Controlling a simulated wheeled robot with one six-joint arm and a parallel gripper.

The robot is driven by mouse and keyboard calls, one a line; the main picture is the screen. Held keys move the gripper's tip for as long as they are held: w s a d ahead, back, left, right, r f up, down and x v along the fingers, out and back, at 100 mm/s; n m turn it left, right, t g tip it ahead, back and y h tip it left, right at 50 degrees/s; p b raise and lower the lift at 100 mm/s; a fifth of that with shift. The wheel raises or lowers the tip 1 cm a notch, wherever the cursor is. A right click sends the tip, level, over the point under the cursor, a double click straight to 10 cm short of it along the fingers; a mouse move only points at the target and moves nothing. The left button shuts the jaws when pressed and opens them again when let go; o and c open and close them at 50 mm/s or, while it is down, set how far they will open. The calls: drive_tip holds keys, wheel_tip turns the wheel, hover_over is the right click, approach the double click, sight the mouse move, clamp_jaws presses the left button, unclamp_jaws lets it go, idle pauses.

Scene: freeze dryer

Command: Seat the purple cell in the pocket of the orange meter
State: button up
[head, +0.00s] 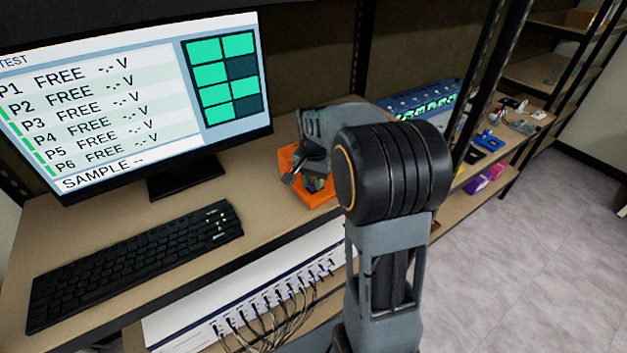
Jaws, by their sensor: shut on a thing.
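The orange meter (318,201) sits on the bench to the right of the monitor, in the middle of the head view. My gripper (308,180) is over the meter, reaching down at its front side. The fingers and wrist hide most of the cell and the meter's pocket. I cannot tell whether the cell touches the pocket or is held above it.
A monitor (130,90) and a black keyboard (135,262) are on the left. A blue rack (428,100) with green-lit slots stands behind my arm. Small items lie further right along the bench. A white cabled unit (245,300) is on the shelf below. Dark posts rise near the rack.

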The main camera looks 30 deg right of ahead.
sight(312, 182)
drive_tip(key=shift+s+f, duration=0.15)
drive_tip(key=shift+f, duration=0.15)
drive_tip(key=shift+s+f, duration=0.1)
drive_tip(key=shift+f, duration=0.25)
idle(1.8)
drive_tip(key=shift+r, duration=0.15)
idle(0.3)
drive_tip(key=o, duration=1)
drive_tip(key=shift+a, duration=0.1)
wheel_tip(312, 182, up, 15)
drive_tip(key=shift+w, duration=0.4)
